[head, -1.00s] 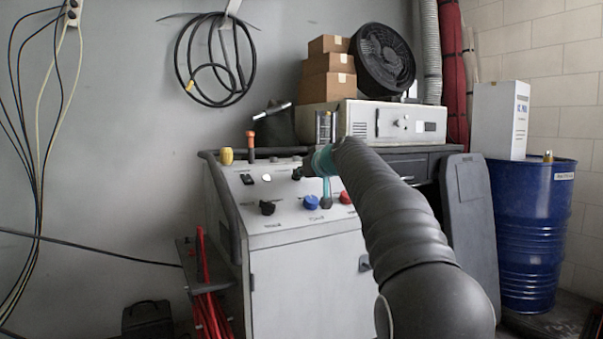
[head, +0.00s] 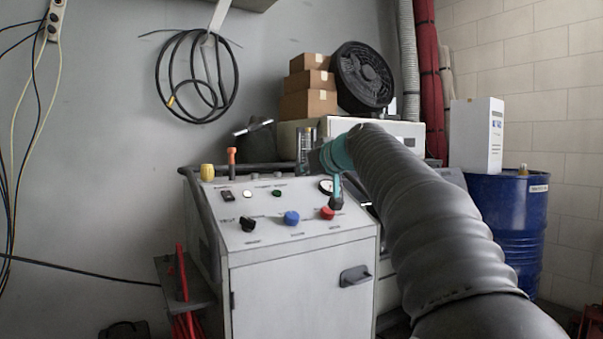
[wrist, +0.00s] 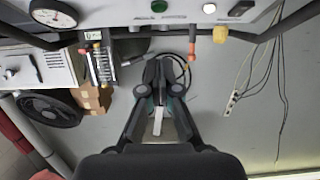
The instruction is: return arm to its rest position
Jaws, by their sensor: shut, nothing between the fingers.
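My arm reaches forward from the lower right of the head view, with grey ribbed sleeves and a teal wrist part. It passes in front of the right side of the light grey control console (head: 290,285). My gripper (wrist: 159,82) shows in the wrist view, its dark fingers drawn together at the tips with nothing held. It points toward the grey wall, apart from the console's knobs. In the head view the wrist hides most of the gripper. The console top carries a black knob (head: 247,224), a blue knob (head: 291,218) and a red knob (head: 327,213).
Behind the console are cardboard boxes (head: 308,104), a black fan (head: 364,77) and a coiled hose (head: 180,90) on the wall. A blue drum (head: 510,222) with a white box (head: 476,135) on it stands right. A rail runs along the console's back edge. Cables hang far left.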

